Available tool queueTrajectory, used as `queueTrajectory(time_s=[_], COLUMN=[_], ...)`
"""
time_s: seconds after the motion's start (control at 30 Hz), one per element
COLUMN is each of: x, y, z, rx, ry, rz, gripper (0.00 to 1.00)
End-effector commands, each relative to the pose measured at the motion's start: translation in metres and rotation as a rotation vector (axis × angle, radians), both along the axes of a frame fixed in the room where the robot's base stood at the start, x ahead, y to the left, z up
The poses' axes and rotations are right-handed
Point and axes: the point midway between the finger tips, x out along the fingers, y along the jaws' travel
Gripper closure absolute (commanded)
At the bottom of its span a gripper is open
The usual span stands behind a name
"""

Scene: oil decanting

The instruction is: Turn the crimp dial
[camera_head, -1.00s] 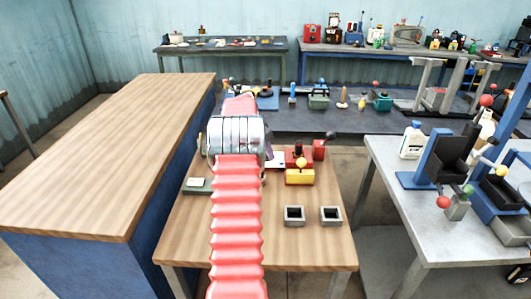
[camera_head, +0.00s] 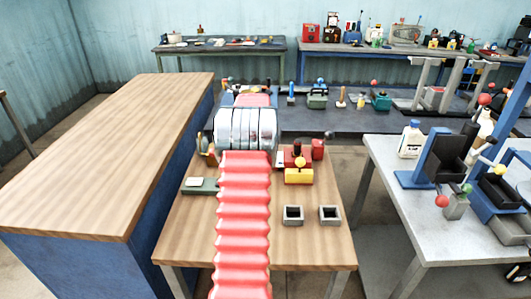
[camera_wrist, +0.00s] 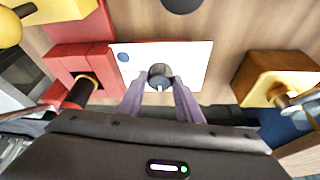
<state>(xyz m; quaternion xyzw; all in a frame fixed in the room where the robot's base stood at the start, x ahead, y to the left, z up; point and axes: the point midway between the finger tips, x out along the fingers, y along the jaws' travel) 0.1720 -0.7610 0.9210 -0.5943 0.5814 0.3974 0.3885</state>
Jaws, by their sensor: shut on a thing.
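In the wrist view a dark round dial (camera_wrist: 160,70) with a pale mark stands on a white plate (camera_wrist: 193,62) that has a blue dot at its left. My gripper (camera_wrist: 160,84) has its two purple-grey fingers on either side of the dial, shut on it. In the head view my own red arm and silver wrist part cover the gripper and the dial.
In the wrist view a red block (camera_wrist: 78,62) lies left of the plate and a yellow block (camera_wrist: 262,75) right of it. The head view shows a red-and-yellow device (camera_head: 298,174) and two grey square cups (camera_head: 293,215) (camera_head: 329,215) on the wooden table.

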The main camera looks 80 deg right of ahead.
Motion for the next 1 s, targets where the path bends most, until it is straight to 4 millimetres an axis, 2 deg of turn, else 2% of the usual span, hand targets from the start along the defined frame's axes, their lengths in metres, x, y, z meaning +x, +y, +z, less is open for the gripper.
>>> queueTrajectory(time_s=[0.47,0.5,0.77,1.0], x=[-0.003,-0.0031,-0.0016,-0.0008], y=[-0.0014,-0.0014,-0.0008,-0.0004], z=[-0.0001,-0.0001,0.0,0.0005], rx=[-0.003,-0.003,-0.002,-0.001], ry=[0.003,0.002,0.001,0.001], rz=[0.017,0.016,0.017,0.017], gripper=[0.9,0.67,0.49,0.49])
